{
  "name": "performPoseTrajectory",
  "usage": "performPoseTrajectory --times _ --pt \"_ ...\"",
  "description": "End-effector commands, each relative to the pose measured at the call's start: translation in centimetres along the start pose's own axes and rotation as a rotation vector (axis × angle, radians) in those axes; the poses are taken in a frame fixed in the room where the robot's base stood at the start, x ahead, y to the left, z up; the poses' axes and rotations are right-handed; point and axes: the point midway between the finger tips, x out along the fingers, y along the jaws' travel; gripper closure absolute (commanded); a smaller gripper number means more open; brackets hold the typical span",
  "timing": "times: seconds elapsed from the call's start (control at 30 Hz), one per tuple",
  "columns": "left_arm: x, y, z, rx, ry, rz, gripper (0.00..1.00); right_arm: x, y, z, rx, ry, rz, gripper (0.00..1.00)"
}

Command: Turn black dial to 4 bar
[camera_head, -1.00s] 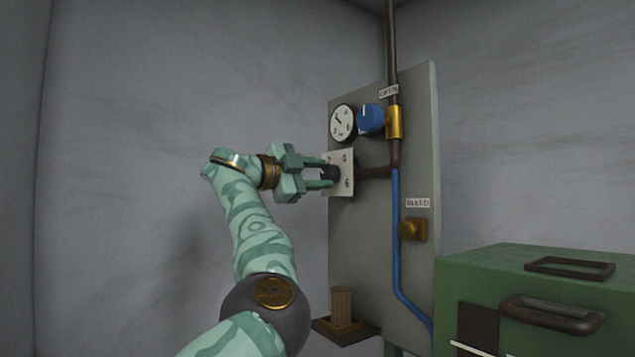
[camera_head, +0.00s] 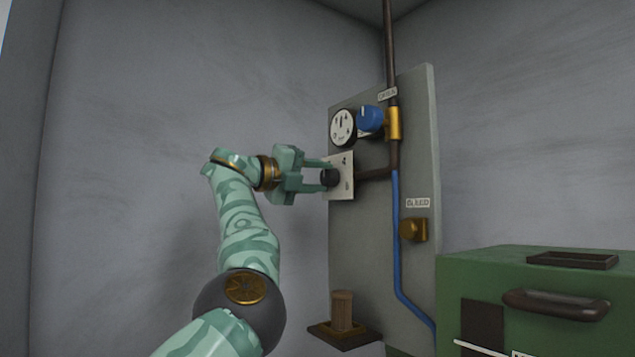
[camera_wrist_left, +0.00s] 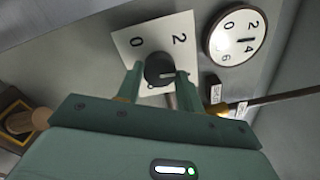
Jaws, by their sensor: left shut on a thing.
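The black dial (camera_head: 329,177) sits on a white scale plate (camera_head: 345,188) on the grey panel. In the left wrist view the dial (camera_wrist_left: 159,70) is between my fingertips, with a pale pointer mark on its face. My left gripper (camera_head: 328,174) is shut on the dial from the left. A round white gauge (camera_head: 342,127) is above the plate. In the left wrist view the gauge (camera_wrist_left: 238,36) shows 0, 2, 4 and 6, its needle between 2 and 4. My right gripper is not in view.
A blue knob (camera_head: 370,119) on a brass valve (camera_head: 394,123) is right of the gauge. A brass bleed knob (camera_head: 412,230) is lower on the panel. A small shelf with a wooden cylinder (camera_head: 342,310) is below. A green box (camera_head: 540,275) stands at the right.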

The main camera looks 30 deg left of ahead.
Motion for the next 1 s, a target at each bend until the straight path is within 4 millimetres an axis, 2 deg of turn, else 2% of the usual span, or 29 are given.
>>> performPoseTrajectory --times 0.5,1.0 --pt "0.2 0.5 -0.2 0.427 0.020 0.008 0.86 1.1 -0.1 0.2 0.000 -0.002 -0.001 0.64" --pt "0.3 0.5 -0.2 0.585 0.027 0.008 0.86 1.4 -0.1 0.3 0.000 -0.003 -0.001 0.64"
